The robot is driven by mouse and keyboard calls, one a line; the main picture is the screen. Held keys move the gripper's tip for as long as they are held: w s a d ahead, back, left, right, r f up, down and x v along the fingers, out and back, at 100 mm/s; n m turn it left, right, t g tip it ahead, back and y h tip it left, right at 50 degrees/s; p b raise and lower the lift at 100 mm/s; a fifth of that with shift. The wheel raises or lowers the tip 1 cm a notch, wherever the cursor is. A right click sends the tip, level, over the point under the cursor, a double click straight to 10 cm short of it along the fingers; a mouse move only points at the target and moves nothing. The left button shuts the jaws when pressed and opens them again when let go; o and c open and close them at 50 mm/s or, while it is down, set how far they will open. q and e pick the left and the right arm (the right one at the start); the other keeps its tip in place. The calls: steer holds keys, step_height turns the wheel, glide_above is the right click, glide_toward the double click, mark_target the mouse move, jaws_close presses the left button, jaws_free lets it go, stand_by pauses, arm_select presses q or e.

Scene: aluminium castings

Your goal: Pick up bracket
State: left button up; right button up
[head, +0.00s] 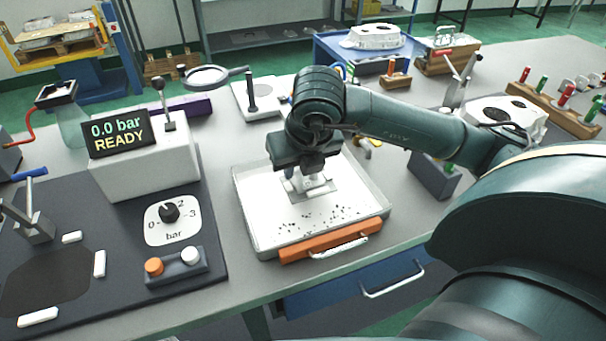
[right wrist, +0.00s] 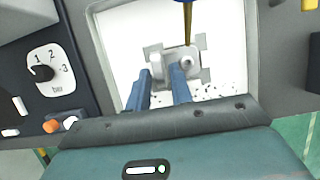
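The bracket (right wrist: 176,62) is a small grey metal casting with a round boss. It lies in a shallow light tray (head: 245,205) and also shows in the head view (head: 318,185), partly hidden under my right gripper. My right gripper (right wrist: 161,74) points down over the tray. Its two blue fingers are apart, with tips close to the near side of the bracket. The right finger overlaps the bracket in the wrist view; I cannot tell whether they touch. My left gripper is not in view.
An orange block with a handle (head: 330,241) sits at the tray's front edge. The pressure control box (head: 145,165) stands left of the tray. A dark block (head: 434,178) stands to the right. Dark specks are scattered on the tray floor. A brass-coloured rod (right wrist: 187,22) rises beyond the bracket.

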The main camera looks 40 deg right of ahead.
steer(key=shift+x, duration=0.9)
steer(key=shift+c, duration=0.2)
jaws_close()
steer(key=shift+r, duration=0.15)
